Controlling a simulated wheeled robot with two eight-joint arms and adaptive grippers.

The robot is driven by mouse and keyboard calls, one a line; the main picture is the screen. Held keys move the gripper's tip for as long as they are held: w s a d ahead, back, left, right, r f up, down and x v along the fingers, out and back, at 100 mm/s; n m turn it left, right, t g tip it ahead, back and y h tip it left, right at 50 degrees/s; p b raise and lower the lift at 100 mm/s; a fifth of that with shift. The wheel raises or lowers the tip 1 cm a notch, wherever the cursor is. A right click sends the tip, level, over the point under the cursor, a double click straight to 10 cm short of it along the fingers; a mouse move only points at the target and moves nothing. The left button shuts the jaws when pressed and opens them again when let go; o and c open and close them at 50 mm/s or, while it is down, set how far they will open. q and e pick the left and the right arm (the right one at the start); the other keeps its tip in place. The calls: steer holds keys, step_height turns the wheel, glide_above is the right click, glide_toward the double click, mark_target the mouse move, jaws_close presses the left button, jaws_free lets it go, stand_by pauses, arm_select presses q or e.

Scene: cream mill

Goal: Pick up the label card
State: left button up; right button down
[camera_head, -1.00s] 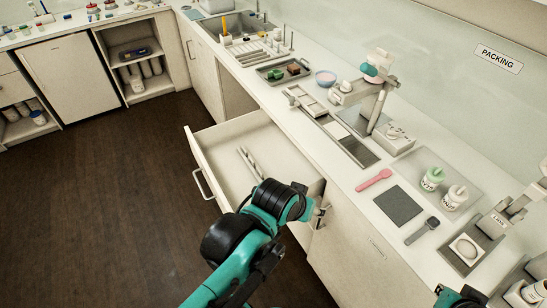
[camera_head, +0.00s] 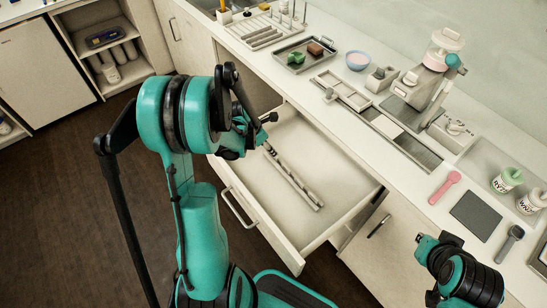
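I cannot pick out the label card for certain. A small pale flat piece (camera_head: 384,126) lies on the long dark strip on the counter, but I cannot tell if it is the card. My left gripper (camera_head: 264,121) is over the left part of the open drawer (camera_head: 325,228), mostly hidden by my own arm. I cannot see whether its fingers are apart. My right arm shows at the lower right, beside the cabinet front, and its fingers cannot be made out.
A slim grey rod-like item (camera_head: 292,178) lies in the pulled-out drawer. The counter holds a grey tray (camera_head: 290,65) with green and brown pieces, a blue bowl (camera_head: 358,60), a press-like device (camera_head: 430,80), a pink scoop (camera_head: 445,187), a dark mat (camera_head: 476,214) and lidded jars (camera_head: 506,180).

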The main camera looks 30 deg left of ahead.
mark_target(272, 158)
arm_select(q)
steer(key=b+x, duration=0.3)
steer(key=x, duration=0.4)
steer(key=shift+w+a, duration=0.1)
steer(key=shift+a, duration=0.05)
steer(key=shift+r, duration=0.1)
steer(key=c, duration=0.5)
